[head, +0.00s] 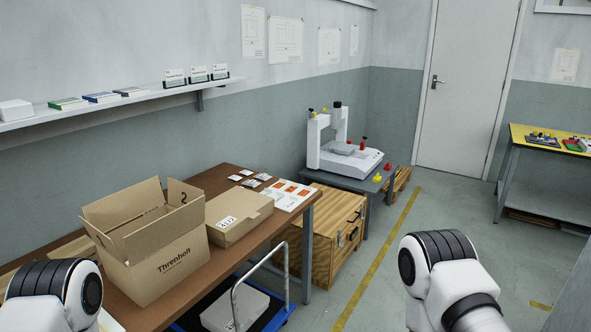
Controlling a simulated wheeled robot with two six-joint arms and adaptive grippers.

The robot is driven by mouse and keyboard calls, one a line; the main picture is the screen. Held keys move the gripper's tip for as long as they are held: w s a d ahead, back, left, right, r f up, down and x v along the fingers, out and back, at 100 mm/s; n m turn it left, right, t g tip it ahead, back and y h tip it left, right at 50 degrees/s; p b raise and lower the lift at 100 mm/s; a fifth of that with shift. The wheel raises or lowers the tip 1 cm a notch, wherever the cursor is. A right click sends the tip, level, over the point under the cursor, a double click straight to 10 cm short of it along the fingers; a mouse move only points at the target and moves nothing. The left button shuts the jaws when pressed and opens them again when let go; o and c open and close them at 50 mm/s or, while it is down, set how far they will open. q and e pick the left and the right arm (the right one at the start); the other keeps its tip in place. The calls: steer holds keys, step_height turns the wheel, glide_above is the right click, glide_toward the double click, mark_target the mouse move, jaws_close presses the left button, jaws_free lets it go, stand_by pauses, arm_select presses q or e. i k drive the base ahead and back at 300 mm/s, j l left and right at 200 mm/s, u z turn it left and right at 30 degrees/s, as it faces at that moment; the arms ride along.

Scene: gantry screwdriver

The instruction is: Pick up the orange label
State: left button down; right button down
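Small orange labels (291,188) show on a white sheet (287,204) near the far right corner of the brown table (222,176). They are too small for me to make out any print. Only the rounded joints of my two arms show, at the lower left and lower right. Neither gripper is in view, and nothing of mine touches the sheet.
An open carton (160,262) and a closed carton (238,220) stand on the table, left of the sheet. Several small white cards (250,182) lie beside it. A trolley handle (236,290) rises by the table's front. A wooden crate (327,228) stands beyond. The floor right is clear.

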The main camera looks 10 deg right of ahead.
mark_target(307, 190)
steer(key=i+l+z, duration=0.2)
steer(key=i+z, duration=0.95)
steer(key=i, duration=0.15)
steer(key=i+u, duration=0.45)
steer(key=i+l+u, duration=0.15)
steer(key=i+u, duration=0.3)
steer(key=i+l+u, duration=0.25)
steer(key=u, duration=0.2)
steer(key=i+l+u, duration=0.45)
steer(key=k+j, duration=0.05)
steer(key=k, duration=0.05)
